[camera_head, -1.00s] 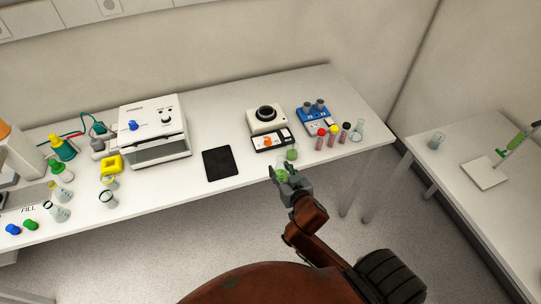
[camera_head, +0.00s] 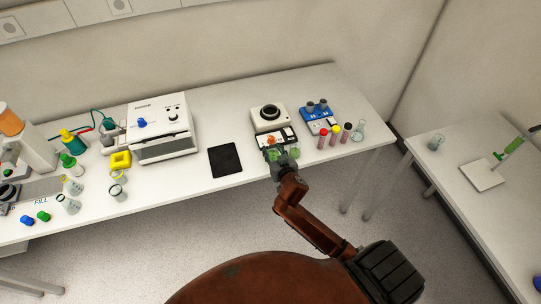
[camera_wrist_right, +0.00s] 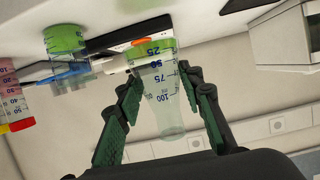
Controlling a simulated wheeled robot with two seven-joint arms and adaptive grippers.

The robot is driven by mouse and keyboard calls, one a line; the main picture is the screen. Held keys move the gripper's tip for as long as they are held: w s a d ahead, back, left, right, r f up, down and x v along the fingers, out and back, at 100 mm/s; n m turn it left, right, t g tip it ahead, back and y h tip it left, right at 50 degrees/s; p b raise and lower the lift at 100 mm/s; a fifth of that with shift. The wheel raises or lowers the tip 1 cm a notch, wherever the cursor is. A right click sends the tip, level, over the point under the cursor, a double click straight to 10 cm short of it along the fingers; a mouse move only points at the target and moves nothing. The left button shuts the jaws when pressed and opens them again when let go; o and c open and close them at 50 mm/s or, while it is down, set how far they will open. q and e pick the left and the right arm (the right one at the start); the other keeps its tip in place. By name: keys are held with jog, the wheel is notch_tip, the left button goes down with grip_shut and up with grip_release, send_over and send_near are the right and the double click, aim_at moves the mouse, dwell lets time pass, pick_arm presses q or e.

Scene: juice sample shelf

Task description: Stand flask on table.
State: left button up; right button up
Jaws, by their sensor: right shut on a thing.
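The flask (camera_wrist_right: 155,85) is a clear tapered vessel with blue volume marks and green liquid at its base. In the right wrist view it sits between the two fingers of my right gripper (camera_wrist_right: 160,105), which is shut on it; that view shows the scene upside down. In the head view my right gripper (camera_head: 280,158) is at the front edge of the white table (camera_head: 320,171), in front of the white device. The gripper partly hides the flask there. I cannot tell whether the flask's base touches the table. My left gripper is not in view.
Another vessel with green liquid (camera_wrist_right: 64,40) stands close beside the flask. Capped tubes (camera_head: 334,133) and a clear flask (camera_head: 358,131) stand to the right. A white device with a black ring (camera_head: 268,117) is behind. A black mat (camera_head: 225,160) lies left, with bare table between.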

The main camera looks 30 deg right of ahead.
aim_at(271, 154)
jog(key=shift+w+d+f, duration=0.1)
jog(key=shift+w+f, duration=0.75)
jog(key=shift+f, duration=0.15)
jog(key=shift+w+f, duration=0.1)
jog(key=shift+f, duration=1.55)
jog(key=o, duration=0.7)
jog(key=shift+f, duration=0.2)
jog(key=o, duration=0.5)
jog(key=shift+r, duration=0.1)
jog(key=shift+r, duration=0.2)
jog(key=v, duration=1.2)
